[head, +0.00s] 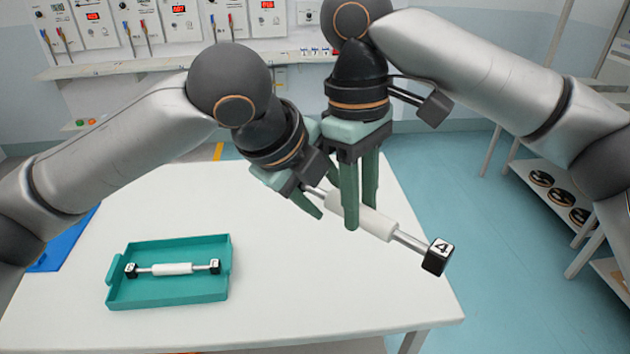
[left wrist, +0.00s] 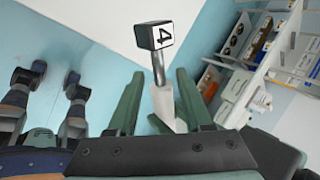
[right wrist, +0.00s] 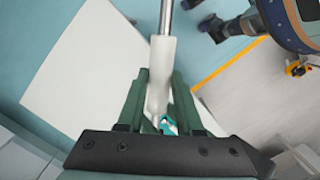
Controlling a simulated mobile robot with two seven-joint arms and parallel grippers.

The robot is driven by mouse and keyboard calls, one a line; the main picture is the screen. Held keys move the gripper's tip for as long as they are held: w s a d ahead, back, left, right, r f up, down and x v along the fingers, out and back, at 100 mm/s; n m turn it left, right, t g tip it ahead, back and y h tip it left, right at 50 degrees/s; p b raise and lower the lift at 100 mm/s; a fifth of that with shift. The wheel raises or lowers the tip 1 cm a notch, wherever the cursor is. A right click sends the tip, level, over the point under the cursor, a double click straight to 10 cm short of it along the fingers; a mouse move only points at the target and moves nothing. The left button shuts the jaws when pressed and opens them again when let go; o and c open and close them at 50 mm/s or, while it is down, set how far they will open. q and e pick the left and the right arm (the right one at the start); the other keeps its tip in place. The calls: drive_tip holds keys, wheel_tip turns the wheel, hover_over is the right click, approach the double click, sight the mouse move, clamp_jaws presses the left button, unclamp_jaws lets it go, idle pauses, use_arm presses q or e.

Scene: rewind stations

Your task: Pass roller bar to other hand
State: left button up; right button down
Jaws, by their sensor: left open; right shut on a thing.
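A roller bar (head: 374,221) with a white roller, metal shaft and black-and-white end cube marked 4 (head: 438,257) hangs tilted above the table. My right gripper (head: 361,218) is shut on the white roller; the hold also shows in the right wrist view (right wrist: 158,105). My left gripper (head: 318,201) is open beside it, near the bar's far left end. In the left wrist view the bar (left wrist: 160,95) passes between the two spread fingers, its numbered cube beyond them. The bar's other end is hidden behind my left gripper in the head view.
A teal tray (head: 168,299) on the white table (head: 290,290) holds a second roller bar (head: 172,269). A blue mat (head: 62,243) lies at the left edge. A shelf rack with dark reels (head: 560,188) stands at right. The table's right part is clear.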

use_arm(q)
drive_tip(key=shift+c, duration=0.2)
clamp_jaws()
idle(0.4)
use_arm(e)
drive_tip(key=c, duration=0.5)
unclamp_jaws()
